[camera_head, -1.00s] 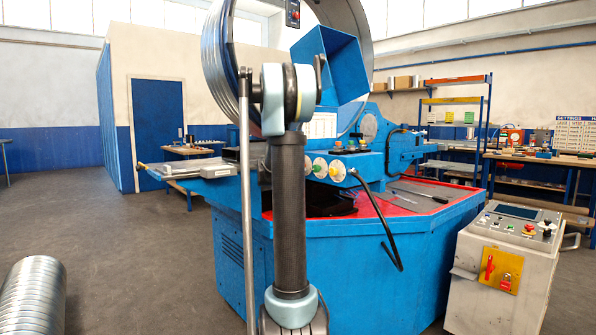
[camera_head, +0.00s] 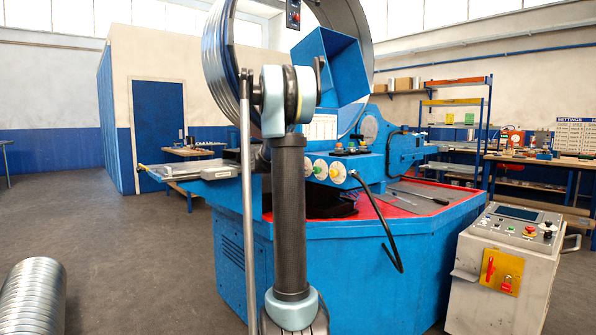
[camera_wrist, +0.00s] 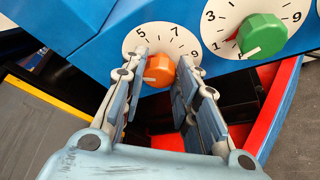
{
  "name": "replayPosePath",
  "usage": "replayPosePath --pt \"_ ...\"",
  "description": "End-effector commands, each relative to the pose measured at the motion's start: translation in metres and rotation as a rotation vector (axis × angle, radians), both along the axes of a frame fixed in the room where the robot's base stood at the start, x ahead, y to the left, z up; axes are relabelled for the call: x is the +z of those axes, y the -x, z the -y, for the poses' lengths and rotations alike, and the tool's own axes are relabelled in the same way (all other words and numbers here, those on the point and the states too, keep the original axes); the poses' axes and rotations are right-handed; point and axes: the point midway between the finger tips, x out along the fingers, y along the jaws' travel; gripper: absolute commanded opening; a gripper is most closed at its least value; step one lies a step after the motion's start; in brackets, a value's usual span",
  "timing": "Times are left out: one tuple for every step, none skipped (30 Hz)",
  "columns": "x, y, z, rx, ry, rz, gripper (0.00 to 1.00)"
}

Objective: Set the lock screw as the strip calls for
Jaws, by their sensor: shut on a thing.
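In the wrist view, my gripper (camera_wrist: 162,66) has its two fingers on either side of an orange knob (camera_wrist: 160,70), shut on it. The knob sits on a white dial (camera_wrist: 162,34) with 5, 7 and 9 readable; the fingers hide part of the scale. A small pale mark shows at the knob's lower left. In the head view, the dials (camera_head: 321,169) line the blue machine's front, and my arm hides the gripper. I cannot tell which part is the lock screw.
A white printed sheet (camera_head: 320,126) is on the machine, too small to read. A settings board (camera_head: 575,134) hangs at far right. A control cabinet (camera_head: 503,265) stands right of the machine, and a spiral duct (camera_head: 33,298) lies at lower left.

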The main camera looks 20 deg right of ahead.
Motion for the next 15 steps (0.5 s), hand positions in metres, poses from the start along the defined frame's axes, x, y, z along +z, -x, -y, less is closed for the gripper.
replayPosePath --pt "-0.0014 -0.0009 -0.0016 0.003 -0.003 0.0 0.04" --pt "-0.0014 -0.0009 -0.0016 0.003 -0.003 0.0 0.04" --pt "-0.0015 -0.0009 -0.0015 0.003 -0.003 0.0 0.04" --pt "-0.0015 -0.0009 -0.0015 0.003 -0.003 0.0 0.04" --pt "-0.0015 -0.0009 -0.0015 0.002 -0.004 0.001 0.04" --pt "-0.0015 -0.0008 -0.0015 0.002 -0.004 0.001 0.04" --pt "-0.0016 -0.0008 -0.0015 0.002 -0.004 0.001 0.04" --pt "-0.0015 -0.0008 -0.0015 0.002 -0.004 0.001 0.04" --pt "-0.0016 -0.0007 -0.0014 0.002 -0.004 0.001 0.04" --pt "-0.0016 -0.0007 -0.0014 0.002 -0.004 0.001 0.35" --pt "-0.0014 -0.0007 -0.0014 0.003 -0.003 0.001 0.42" --pt "-0.0013 -0.0006 -0.0012 0.002 -0.003 0.001 0.49" --pt "-0.0011 -0.0005 -0.001 0.002 -0.003 0.001 0.49" --pt "-0.001 -0.0003 -0.0008 0.001 -0.002 0.0 0.49" --pt "-0.0009 -0.0002 -0.0007 0.001 -0.002 0.0 0.49"
